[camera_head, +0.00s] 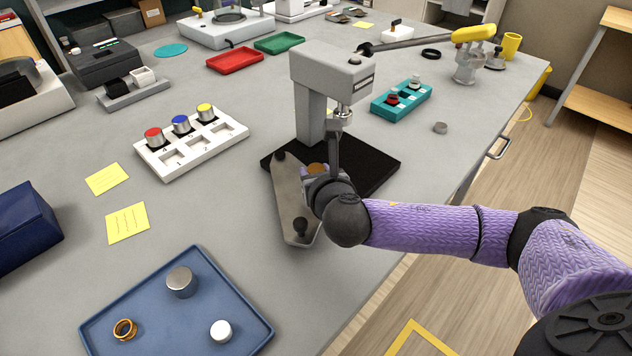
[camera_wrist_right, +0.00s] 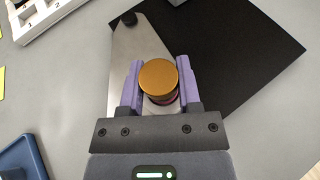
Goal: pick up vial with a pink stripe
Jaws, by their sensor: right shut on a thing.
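The gold-capped vial (camera_wrist_right: 158,78) sits between the two purple fingers of my right gripper (camera_wrist_right: 159,72) in the right wrist view. A thin pinkish-red band shows just below its cap; the rest of its body is hidden. In the head view only a bit of the gold cap (camera_head: 316,168) shows beside my right gripper (camera_head: 318,180). The gripper is shut on the vial, over a grey metal plate (camera_head: 289,190). I cannot tell whether the vial touches the plate. My left gripper is not in view.
A grey press (camera_head: 330,75) on a black base (camera_head: 372,165) stands right behind my right gripper. A white numbered rack (camera_head: 190,155) with colored caps is to the left, a teal rack (camera_head: 402,100) to the right. A blue tray (camera_head: 150,295) lies at the front left.

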